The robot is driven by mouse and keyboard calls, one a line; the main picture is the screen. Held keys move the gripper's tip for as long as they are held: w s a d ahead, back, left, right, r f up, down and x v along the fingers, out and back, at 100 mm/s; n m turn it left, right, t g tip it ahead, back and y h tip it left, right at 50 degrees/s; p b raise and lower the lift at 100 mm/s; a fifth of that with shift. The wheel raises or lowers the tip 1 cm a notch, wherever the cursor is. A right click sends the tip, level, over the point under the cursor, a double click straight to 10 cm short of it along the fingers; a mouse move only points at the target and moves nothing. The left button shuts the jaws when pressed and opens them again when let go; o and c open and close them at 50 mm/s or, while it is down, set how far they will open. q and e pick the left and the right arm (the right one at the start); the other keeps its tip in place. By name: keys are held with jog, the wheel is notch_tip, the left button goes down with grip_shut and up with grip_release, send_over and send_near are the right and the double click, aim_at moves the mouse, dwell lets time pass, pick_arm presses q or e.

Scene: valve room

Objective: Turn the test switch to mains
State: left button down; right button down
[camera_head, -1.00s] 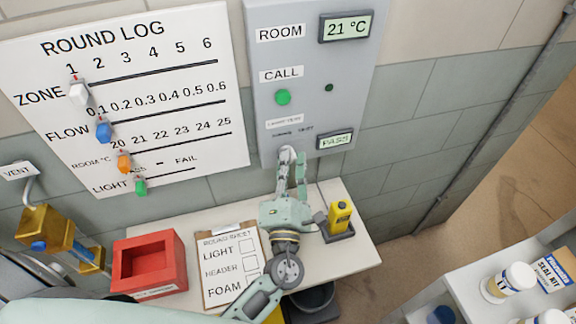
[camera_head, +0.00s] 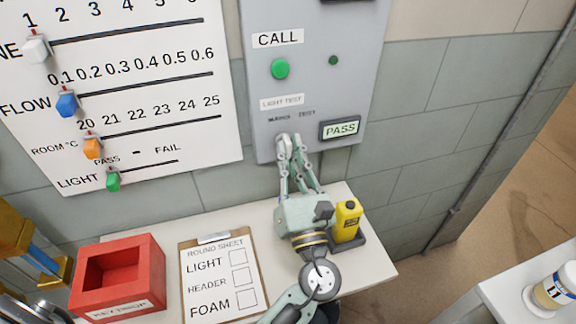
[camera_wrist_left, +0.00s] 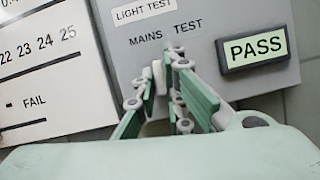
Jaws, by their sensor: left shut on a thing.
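The light test switch (camera_head: 283,142) is a small pale knob low on the grey wall panel (camera_head: 268,108), under the labels MAINS and TEST. In the left wrist view the knob (camera_wrist_left: 158,76) shows between my fingers, below those labels. My left gripper (camera_head: 291,150) is shut on it, reaching up from below. The fingers hide much of the knob, and I cannot tell which label it points to. A display (camera_head: 340,129) to the right of the switch reads PASS; it also shows in the left wrist view (camera_wrist_left: 255,49). My right gripper is not in view.
A shelf below the panel holds a red key drop box (camera_head: 120,275), a clipboard (camera_head: 222,280) and a yellow device (camera_head: 347,222) close to my left wrist. A round log board (camera_head: 190,135) hangs left of the panel.

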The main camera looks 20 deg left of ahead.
pick_arm(q)
jog(key=shift+f+n+g+y+b, duration=0.15)
jog(key=shift+n+g+y+b, duration=0.15)
jog(key=shift+n+y+b, duration=0.65)
jog(key=shift+n+h, duration=0.35)
jog(key=shift+h, duration=0.1)
jog(key=c, duration=1.8)
grip_release()
jog(key=shift+c, duration=0.2)
jog(key=shift+d, duration=0.1)
jog(key=v, duration=1.2)
